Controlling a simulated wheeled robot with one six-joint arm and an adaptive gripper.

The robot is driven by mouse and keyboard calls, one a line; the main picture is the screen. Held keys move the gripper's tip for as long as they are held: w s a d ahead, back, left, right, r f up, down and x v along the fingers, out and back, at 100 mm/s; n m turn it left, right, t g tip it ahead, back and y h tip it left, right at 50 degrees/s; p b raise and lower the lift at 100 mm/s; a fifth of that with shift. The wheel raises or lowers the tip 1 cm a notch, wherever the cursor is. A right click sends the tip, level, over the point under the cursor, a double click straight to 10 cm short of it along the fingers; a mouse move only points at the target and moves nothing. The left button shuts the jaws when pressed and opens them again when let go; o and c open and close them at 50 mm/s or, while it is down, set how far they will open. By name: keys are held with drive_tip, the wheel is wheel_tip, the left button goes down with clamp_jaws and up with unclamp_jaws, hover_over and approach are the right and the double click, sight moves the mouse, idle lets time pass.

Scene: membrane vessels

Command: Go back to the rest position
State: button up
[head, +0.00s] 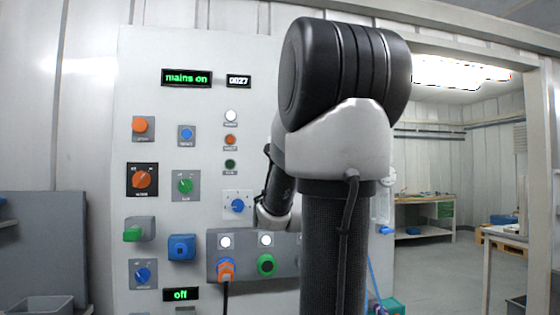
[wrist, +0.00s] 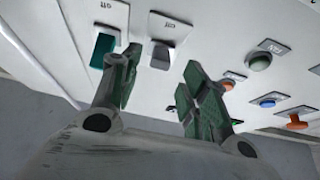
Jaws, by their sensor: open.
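In the wrist view my gripper (wrist: 158,92) is open, its two green-padded fingers apart with nothing between them. My gripper cannot be made out in the head view.
The panel carries knobs, buttons, an orange plug (head: 226,268) with a dark cable, and a green socket (head: 267,264). Displays read "mains on" (head: 186,78) and "off" (head: 181,294).

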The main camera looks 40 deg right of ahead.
drive_tip(key=shift+v, duration=1.05)
wheel_tip(320, 180, down, 22)
drive_tip(key=a+g+y, duration=0.3)
drive_tip(key=g+y, duration=0.3)
drive_tip(key=g, duration=0.4)
drive_tip(key=s+a+f+n+g+y, duration=0.2)
drive_tip(key=s+a+n+g+y, duration=0.1)
drive_tip(key=s+a, duration=0.5)
drive_tip(key=s+a+f+n+g+y, duration=0.2)
drive_tip(key=s+a, duration=0.6)
drive_tip(key=a, duration=0.4)
drive_tip(key=shift+s+a+f+n+g+y, duration=0.3)
drive_tip(key=shift+s+a+n+g+y, duration=0.15)
drive_tip(key=shift+n+y, duration=0.2)
